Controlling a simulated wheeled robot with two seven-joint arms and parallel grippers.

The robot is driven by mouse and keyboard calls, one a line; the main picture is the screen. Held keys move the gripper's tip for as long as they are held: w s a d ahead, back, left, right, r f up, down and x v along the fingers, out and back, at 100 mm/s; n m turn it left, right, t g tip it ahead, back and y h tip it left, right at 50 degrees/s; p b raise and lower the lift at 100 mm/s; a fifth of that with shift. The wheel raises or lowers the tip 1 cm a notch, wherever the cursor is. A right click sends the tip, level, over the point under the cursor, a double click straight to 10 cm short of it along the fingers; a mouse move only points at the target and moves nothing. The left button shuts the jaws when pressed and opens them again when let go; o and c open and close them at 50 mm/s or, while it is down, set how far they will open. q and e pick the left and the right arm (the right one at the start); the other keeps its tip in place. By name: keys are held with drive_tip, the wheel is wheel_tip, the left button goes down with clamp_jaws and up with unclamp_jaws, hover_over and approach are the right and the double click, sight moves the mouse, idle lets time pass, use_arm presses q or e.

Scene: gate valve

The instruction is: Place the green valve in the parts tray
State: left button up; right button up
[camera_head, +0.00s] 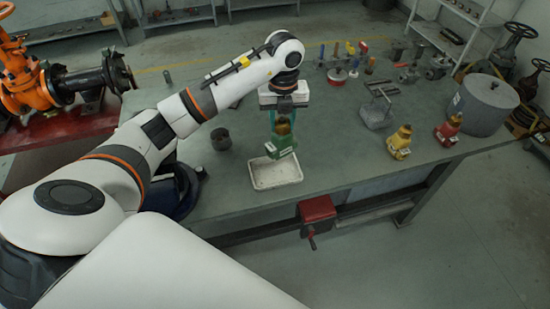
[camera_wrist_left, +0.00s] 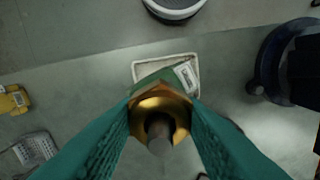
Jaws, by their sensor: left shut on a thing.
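The green valve (camera_head: 279,150) hangs from my left gripper (camera_head: 284,118), which is shut on its brass upper part. In the left wrist view the brass nut and stem of the green valve (camera_wrist_left: 158,112) sit between the two teal fingers of the gripper (camera_wrist_left: 160,128). The white parts tray (camera_head: 255,183) lies on the table near its front edge. The valve is over the tray's back part in the head view. In the left wrist view the tray's rim (camera_wrist_left: 160,59) shows beyond the valve, which hides much of it. My right gripper is not in view.
A yellow valve (camera_head: 400,143) and a red valve (camera_head: 449,131) stand on the table to the right, beside a large grey drum (camera_head: 484,104). A wire basket (camera_head: 378,112) and several small parts lie farther back. A red vise (camera_head: 318,212) is at the front edge.

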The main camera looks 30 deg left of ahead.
sight(275, 148)
use_arm(q)
drive_tip(key=n, duration=0.1)
drive_tip(key=a+f+n, duration=0.1)
drive_tip(key=n, duration=0.1)
drive_tip(key=a+n, duration=0.1)
drive_tip(key=shift+s+f+n, duration=0.1)
drive_tip(key=shift+f+n, duration=0.2)
drive_tip(key=shift+n, duration=0.1)
wheel_tip(275, 148, down, 9)
drive_tip(key=p, duration=0.2)
drive_tip(key=shift+p, duration=0.4)
drive_tip(key=shift+f, duration=0.55)
drive_tip(key=o, duration=1.1)
